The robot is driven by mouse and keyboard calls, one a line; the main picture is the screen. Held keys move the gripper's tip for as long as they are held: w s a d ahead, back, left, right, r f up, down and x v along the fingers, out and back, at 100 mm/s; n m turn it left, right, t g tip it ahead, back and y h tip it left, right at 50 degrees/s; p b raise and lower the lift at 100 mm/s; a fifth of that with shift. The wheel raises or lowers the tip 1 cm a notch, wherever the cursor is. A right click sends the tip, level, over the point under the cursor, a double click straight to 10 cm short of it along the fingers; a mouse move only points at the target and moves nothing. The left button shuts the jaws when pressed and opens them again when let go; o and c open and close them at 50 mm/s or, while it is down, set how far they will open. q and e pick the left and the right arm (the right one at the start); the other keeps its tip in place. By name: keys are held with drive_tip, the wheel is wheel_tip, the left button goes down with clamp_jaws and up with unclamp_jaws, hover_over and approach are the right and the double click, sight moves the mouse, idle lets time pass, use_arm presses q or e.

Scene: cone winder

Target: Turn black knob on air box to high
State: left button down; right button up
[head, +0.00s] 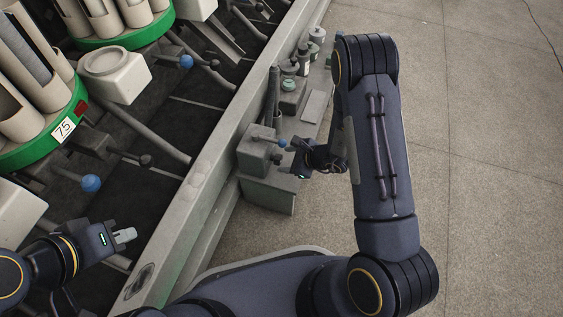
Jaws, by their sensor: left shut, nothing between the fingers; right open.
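The grey air box (254,151) sits on the grey ledge beside the machine, near the middle of the head view. A small blue ball (283,142) shows at its right side. A small dark part (277,158) beside the box, close to my gripper, may be the black knob; its setting is too small to read. My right gripper (297,165) is just right of the box, open; whether it touches the knob cannot be told. My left gripper (125,236) is shut and empty at lower left, beside the machine, far from the air box.
Bottles and jars (303,60) stand on the ledge behind the box, with a dark upright cylinder (273,90) nearer. The winder, with a green drum (40,146) marked 75 and blue-ball levers (91,183), fills the left. Bare floor (490,150) lies right.

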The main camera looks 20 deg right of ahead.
sight(281, 160)
drive_tip(key=shift+b+x, duration=0.4)
drive_tip(key=shift+x, duration=1.1)
